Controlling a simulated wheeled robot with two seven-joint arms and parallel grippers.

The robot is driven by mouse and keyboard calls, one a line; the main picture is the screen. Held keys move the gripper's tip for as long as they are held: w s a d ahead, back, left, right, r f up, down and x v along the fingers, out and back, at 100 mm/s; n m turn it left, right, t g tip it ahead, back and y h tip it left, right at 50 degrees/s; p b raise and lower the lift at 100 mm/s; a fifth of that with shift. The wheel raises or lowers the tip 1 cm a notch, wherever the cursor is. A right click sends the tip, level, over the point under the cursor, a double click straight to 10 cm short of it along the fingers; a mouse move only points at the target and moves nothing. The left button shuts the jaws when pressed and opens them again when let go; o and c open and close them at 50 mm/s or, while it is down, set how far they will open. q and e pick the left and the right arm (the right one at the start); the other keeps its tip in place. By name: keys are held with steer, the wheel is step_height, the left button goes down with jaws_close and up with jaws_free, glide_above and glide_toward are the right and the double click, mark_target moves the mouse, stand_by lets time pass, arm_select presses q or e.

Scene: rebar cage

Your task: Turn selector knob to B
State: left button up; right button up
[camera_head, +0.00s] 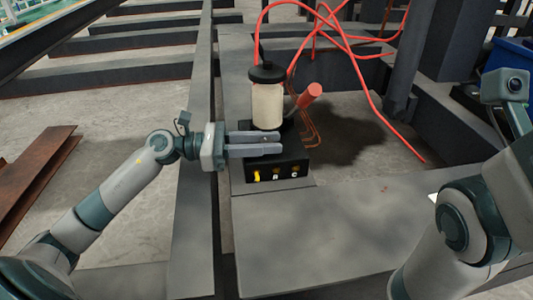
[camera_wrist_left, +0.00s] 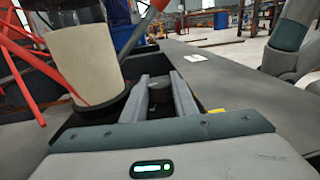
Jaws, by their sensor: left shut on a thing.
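The dark selector box (camera_head: 289,171) sits on the grey beam below a white canister. Small marks run along its front: a yellow one (camera_head: 257,175) at left, a hard-to-read letter in the middle and what looks like a C at right. My left gripper (camera_head: 281,143) reaches over the top of the box from the left. In the left wrist view a dark round selector knob (camera_wrist_left: 160,92) sits between the two fingers, and the gripper is shut on it. The knob's pointing direction cannot be made out. My right gripper is out of the head view; only its arm shows at right.
The white canister (camera_head: 267,105) with a black lid stands just behind my left fingers. A red handle (camera_head: 310,95) and red hoses (camera_head: 357,65) lie behind and to the right. The grey plate (camera_head: 320,235) in front of the box is clear.

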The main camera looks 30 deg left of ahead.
arm_select(q)
steer(key=shift+m+g+h+b, duration=0.45)
steer(key=shift+m+g+h, duration=0.2)
steer(key=shift+g, duration=0.35)
steer(key=shift+m+g, duration=0.25)
steer(key=shift+g, duration=0.05)
steer(key=o, duration=1)
steer(key=shift+o, duration=0.2)
